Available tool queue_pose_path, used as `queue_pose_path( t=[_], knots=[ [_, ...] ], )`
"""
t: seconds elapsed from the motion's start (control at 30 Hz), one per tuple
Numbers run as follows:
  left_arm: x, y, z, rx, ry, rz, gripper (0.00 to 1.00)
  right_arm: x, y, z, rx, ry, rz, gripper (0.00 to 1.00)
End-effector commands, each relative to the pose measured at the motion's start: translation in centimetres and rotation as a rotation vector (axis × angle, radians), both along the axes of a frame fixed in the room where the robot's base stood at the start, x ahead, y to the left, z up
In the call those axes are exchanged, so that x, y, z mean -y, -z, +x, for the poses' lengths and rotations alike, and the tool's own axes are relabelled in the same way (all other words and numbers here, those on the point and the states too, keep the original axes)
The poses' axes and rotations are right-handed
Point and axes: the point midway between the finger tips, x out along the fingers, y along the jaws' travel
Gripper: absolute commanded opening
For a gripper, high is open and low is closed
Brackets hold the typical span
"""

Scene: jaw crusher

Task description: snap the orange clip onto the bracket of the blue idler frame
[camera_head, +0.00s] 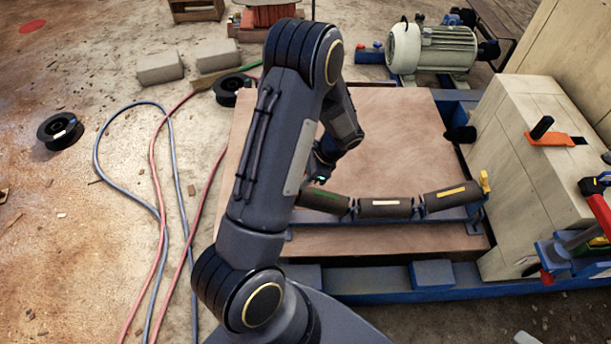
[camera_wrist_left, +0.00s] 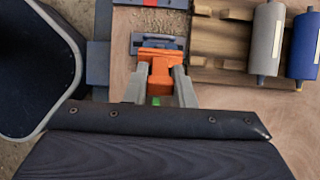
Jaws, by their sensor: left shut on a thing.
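The blue idler frame (camera_head: 440,216) lies across the wooden board in the head view and carries three dark rollers (camera_head: 385,208) with green, white and yellow stripes. Its left end is hidden behind my left arm. My left gripper (camera_wrist_left: 160,88) is shut on the orange clip (camera_wrist_left: 161,72), which sits between its two grey fingers in the left wrist view. The clip's far end is at a dark blue-grey bracket piece (camera_wrist_left: 172,42); I cannot tell whether they touch. In the head view the fingers and clip are hidden by my arm. My right gripper is not in view.
A wooden rack (camera_wrist_left: 215,62) with a grey roller (camera_wrist_left: 265,38) and a blue roller (camera_wrist_left: 305,45) is right of the clip. A yellow piece (camera_head: 485,181) stands at the frame's right end. A pale machine block (camera_head: 515,150) is right; hoses (camera_head: 155,180) lie left.

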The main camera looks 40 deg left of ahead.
Motion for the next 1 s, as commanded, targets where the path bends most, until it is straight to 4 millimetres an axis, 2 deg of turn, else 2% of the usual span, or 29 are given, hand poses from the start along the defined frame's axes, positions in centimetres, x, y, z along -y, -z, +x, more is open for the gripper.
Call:
queue_pose_path(
  t=[0.07,0.1,0.27,0.6,1.0],
  knots=[
    [-0.1,0.3,-0.1,0.000,0.000,0.000,0.00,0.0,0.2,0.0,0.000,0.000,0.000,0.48],
    [-0.1,0.2,-0.1,0.000,0.000,0.000,0.26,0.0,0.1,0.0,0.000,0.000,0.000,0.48],
    [-0.1,0.2,-0.1,0.000,0.000,0.000,0.47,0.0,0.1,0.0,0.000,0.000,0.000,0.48],
    [0.1,-0.3,0.1,0.003,0.001,0.000,0.48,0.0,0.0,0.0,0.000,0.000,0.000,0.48],
    [2.3,-5.8,2.0,0.003,0.001,0.000,0.48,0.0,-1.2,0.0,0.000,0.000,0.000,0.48]
  ],
)
